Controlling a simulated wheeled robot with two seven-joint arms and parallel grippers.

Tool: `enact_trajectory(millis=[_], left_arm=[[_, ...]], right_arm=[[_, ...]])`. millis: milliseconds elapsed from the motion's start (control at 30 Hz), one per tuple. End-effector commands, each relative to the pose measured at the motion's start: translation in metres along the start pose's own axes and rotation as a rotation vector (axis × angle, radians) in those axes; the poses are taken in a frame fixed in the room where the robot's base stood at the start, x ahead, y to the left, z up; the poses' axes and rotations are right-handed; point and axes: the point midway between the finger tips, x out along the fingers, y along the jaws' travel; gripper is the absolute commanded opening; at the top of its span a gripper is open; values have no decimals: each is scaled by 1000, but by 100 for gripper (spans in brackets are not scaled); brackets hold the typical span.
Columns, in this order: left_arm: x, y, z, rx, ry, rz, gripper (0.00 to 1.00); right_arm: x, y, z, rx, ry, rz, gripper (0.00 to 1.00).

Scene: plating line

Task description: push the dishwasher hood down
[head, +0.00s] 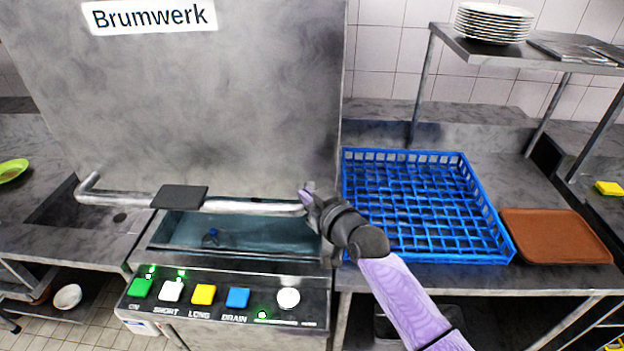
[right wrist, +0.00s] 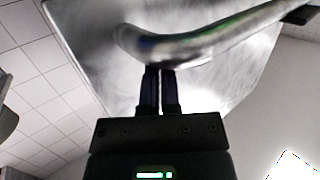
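The dishwasher hood (head: 220,110) is a large grey metal box with a Brumwerk label. Its lower edge stands above the wash opening (head: 265,232), leaving a gap that shows the inside. A metal bar handle (head: 245,207) with a dark pad (head: 180,197) runs along the hood's lower front. My right gripper (head: 309,193) is at the handle's right end. In the right wrist view, its fingers (right wrist: 159,70) are together with only a thin slit between them, tips at the bent handle (right wrist: 200,45). Whether they touch it is unclear. My left gripper is not in view.
A control panel (head: 225,297) with coloured buttons and lit green lamps sits below the opening. A blue rack (head: 487,253) stands on the counter to the right, beside a brown tray (head: 555,236). A shelf (head: 480,50) above holds stacked plates (head: 493,22).

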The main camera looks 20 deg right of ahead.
Motion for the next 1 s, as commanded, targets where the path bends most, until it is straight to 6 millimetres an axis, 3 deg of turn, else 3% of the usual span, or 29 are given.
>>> enact_trajectory(millis=[33,500,733,1000], left_arm=[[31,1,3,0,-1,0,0],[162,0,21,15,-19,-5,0],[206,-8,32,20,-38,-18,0],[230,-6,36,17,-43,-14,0]], right_arm=[[5,0,38,0,-15,-1,0],[31,0,196,1,-15,-1,0],[40,0,249,1,-13,-1,0],[45,0,279,1,-9,-1,0]])
